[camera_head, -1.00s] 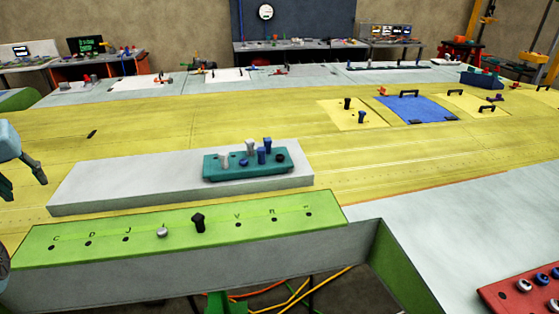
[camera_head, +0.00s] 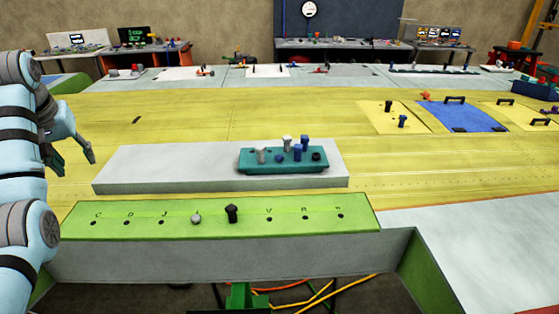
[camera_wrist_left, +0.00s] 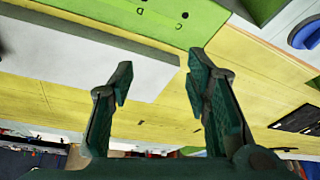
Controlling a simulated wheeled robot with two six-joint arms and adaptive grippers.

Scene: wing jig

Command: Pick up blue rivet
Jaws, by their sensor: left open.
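A teal rivet block (camera_head: 255,167) sits on a pale grey slab on the yellow wing skin in the head view. Several rivets stand in it, including blue ones (camera_head: 298,153) near its middle and right, and pale grey ones (camera_head: 262,155). My left gripper (camera_head: 73,158) is open and empty, above the wing to the left of the slab and well apart from the block. Its two spread fingers show in the left wrist view (camera_wrist_left: 160,68), with no rivet between them. My right gripper is out of view.
A green lettered strip (camera_head: 180,227) runs along the near edge, with a black peg (camera_head: 232,213) and a silver knob (camera_head: 196,219) standing up from it. The grey slab (camera_head: 160,170) is bare left of the block. A blue panel (camera_head: 460,117) lies at the right.

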